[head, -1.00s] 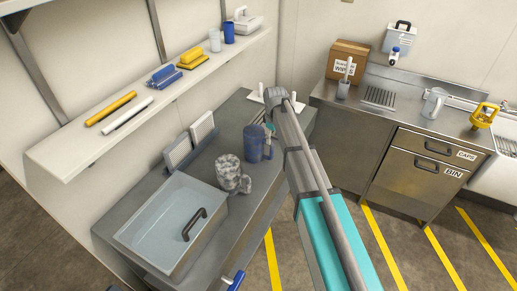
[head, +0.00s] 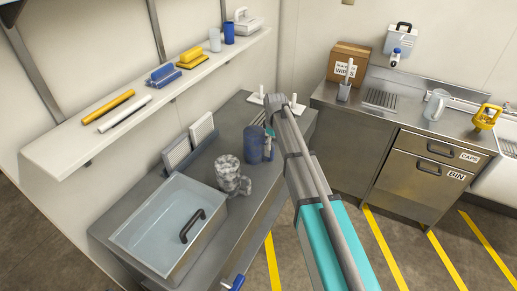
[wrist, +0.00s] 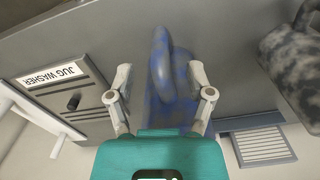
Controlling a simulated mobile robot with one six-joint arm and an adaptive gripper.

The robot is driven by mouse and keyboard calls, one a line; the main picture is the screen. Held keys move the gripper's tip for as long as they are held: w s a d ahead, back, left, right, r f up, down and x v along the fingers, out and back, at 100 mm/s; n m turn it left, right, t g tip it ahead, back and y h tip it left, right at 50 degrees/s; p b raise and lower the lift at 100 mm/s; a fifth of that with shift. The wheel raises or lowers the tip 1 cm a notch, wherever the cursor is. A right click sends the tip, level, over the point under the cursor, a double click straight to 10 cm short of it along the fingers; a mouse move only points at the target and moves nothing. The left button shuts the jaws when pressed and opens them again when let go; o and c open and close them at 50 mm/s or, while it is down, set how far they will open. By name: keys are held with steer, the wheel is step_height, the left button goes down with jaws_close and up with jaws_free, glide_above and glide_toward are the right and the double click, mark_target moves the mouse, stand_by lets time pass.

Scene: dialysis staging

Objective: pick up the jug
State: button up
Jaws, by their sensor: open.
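A blue mottled jug (head: 252,144) stands on the grey counter, left of my arm in the head view. It also fills the middle of the wrist view (wrist: 170,85), with its handle toward the camera. My gripper (wrist: 160,72) is open, with one finger on each side of the jug. I cannot tell whether either finger touches it. In the head view my gripper is mostly hidden behind my arm; a bit of teal shows beside the jug. A grey mottled jug (head: 230,174) stands nearby, and a clear jug (head: 435,104) stands on the far right counter.
A basin (head: 128,238) of water stands at the near end of the counter. Upright grey panels (head: 201,127) stand behind the jugs. A panel labelled JUG WASHER (wrist: 58,75) is close to the gripper. A wall shelf (head: 160,101) with several items overhangs on the left.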

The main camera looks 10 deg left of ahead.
steer(key=shift+f+b, duration=1.4)
steer(key=shift+f, duration=0.3)
jaws_close()
